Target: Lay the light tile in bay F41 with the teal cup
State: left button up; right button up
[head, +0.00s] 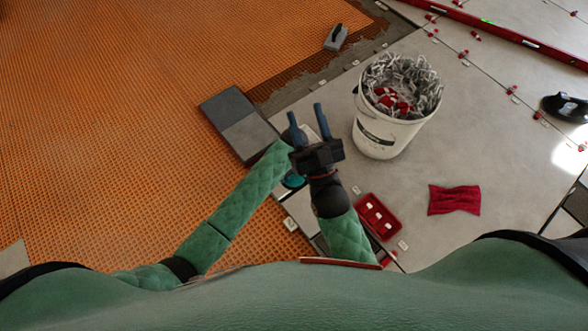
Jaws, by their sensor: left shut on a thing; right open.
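My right gripper (307,118) is open and empty, its two blue fingers pointing up the picture. My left arm comes in from the left and its gripper (295,174) is mostly hidden under the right gripper and wrist. A small part of the teal cup (292,182) shows there, at the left gripper, which is shut on it. A light surface (298,207) shows just below the cup; whether it is the light tile and whether the cup touches it I cannot tell. No bay label is readable.
Orange matting (120,130) covers the left. A grey block (336,37) and red level (500,35) lie far off.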

pick_arm(q)
jog(key=shift+r, duration=0.2)
jog(key=shift+r+p, duration=0.15)
jog(key=shift+p, duration=0.3)
jog(key=shift+r, duration=0.15)
jog(key=shift+r+p, duration=0.15)
jog(key=shift+p, duration=0.2)
jog(key=shift+r, duration=0.15)
jog(key=shift+w+d+r+p, duration=0.25)
jog(key=shift+d+r+p, duration=0.1)
jog(key=shift+r, duration=0.3)
jog(key=shift+r+p, duration=0.15)
jog(key=shift+p, duration=0.2)
jog(key=shift+a, duration=0.15)
jog(key=shift+s+f, duration=0.1)
jog(key=shift+f, duration=0.1)
jog(key=shift+a+f, duration=0.1)
pick_arm(e)
jog(key=s+f+g+h, duration=0.1)
jog(key=f+g, duration=0.5)
jog(key=f, duration=1)
jog(key=s+a+f+g+h, duration=0.1)
jog(key=f+g, duration=0.4)
jog(key=f, duration=1.1)
jog(key=shift+s+f+g+h, duration=0.3)
jog(key=shift+s+f+g, duration=0.1)
jog(key=shift+s, duration=0.35)
